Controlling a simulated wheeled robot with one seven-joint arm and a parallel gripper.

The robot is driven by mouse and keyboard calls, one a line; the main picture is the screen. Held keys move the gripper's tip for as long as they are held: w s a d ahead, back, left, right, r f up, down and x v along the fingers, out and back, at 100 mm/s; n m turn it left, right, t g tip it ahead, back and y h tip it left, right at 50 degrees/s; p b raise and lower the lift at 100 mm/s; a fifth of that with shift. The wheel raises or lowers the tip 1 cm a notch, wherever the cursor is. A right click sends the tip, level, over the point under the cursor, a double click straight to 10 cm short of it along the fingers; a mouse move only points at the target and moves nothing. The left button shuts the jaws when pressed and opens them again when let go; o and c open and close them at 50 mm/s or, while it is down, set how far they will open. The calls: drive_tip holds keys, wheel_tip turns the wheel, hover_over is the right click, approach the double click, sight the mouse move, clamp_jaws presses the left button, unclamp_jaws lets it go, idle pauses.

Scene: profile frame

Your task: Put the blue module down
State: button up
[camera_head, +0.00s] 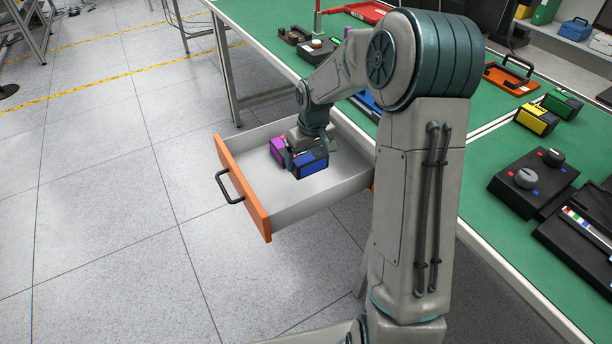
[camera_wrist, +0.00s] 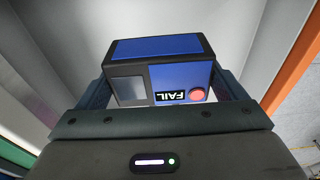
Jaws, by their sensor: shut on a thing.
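The blue module (camera_head: 311,162) is a black-edged box with blue faces, low inside the open drawer (camera_head: 345,186). In the wrist view the blue module (camera_wrist: 160,50) shows a grey screen, a FAIL label and a red button. My gripper (camera_head: 303,147) is shut on it, with a dark finger at each side in the wrist view (camera_wrist: 165,92). A purple module (camera_head: 277,150) is in the drawer just left of the blue one. I cannot tell whether the blue module's underside touches the drawer floor.
The drawer has an orange front (camera_head: 242,188) with a black handle (camera_head: 229,187) and sticks out from the green-topped bench (camera_head: 262,37). Yellow (camera_head: 536,118) and green (camera_head: 562,103) modules stand on the bench at right. The drawer floor is bare left of and in front of the modules.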

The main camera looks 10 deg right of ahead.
wheel_tip(320, 180, down, 8)
drive_tip(key=shift+r, duration=0.15)
idle(0.3)
drive_tip(key=shift+f+b, duration=0.2)
drive_tip(key=shift+b, duration=0.15)
drive_tip(key=o, duration=0.8)
drive_tip(key=shift+r, duration=0.1)
